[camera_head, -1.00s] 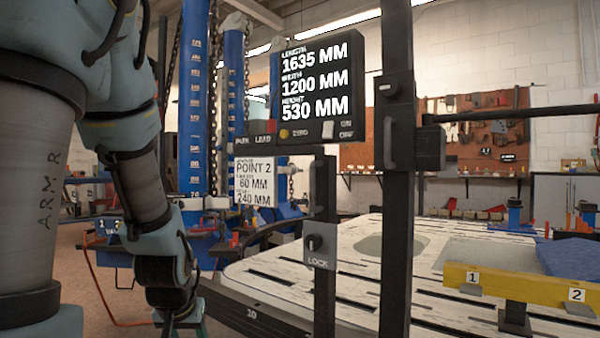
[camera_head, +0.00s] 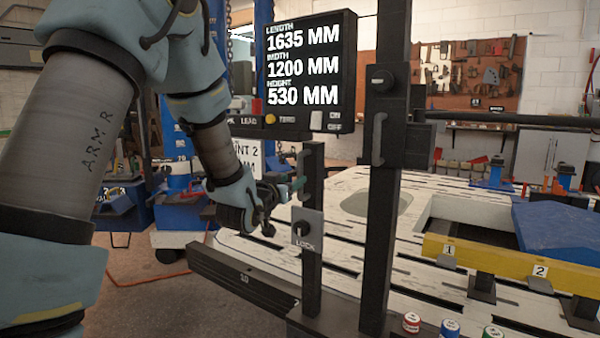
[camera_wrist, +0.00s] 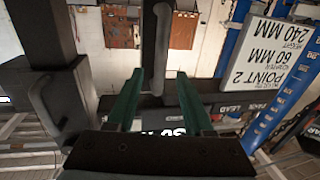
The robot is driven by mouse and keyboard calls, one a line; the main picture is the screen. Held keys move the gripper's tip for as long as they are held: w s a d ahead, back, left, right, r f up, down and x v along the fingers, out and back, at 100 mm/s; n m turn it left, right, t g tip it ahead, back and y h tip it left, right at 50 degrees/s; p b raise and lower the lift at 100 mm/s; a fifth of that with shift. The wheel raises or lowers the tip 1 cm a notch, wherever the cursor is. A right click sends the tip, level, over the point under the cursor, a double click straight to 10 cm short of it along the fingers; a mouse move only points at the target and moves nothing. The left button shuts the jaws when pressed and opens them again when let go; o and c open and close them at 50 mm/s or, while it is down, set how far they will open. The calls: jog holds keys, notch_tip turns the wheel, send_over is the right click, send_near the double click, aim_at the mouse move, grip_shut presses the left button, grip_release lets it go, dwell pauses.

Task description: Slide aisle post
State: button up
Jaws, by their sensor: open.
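The short dark post (camera_head: 312,264), which I take for the aisle post, stands upright at the near left edge of the bench. It carries a grey handle (camera_head: 305,166) and a LOCK plate with a black knob (camera_head: 303,229). My gripper (camera_head: 297,185) is open, its green fingers pointing at this post just below or beside the handle. In the wrist view my gripper (camera_wrist: 161,80) has the upright grey handle (camera_wrist: 161,45) lined up between its fingertips. Contact cannot be told. A taller post (camera_head: 376,240) with its own handle (camera_head: 378,138) stands to the right.
A display (camera_head: 303,75) reads 1635, 1200 and 530 MM. A white POINT 2 sign (camera_head: 246,152) is partly hidden by my arm. The slotted bench (camera_head: 345,250) holds a yellow bar (camera_head: 505,263) and a blue panel (camera_head: 560,230). Small coloured caps (camera_head: 450,328) sit at the front edge.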

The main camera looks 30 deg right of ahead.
aim_at(299, 175)
jog(key=x, duration=0.6)
jog(key=shift+w+d+p, duration=0.15)
jog(key=shift+p, duration=0.15)
grip_shut()
dwell(1.1)
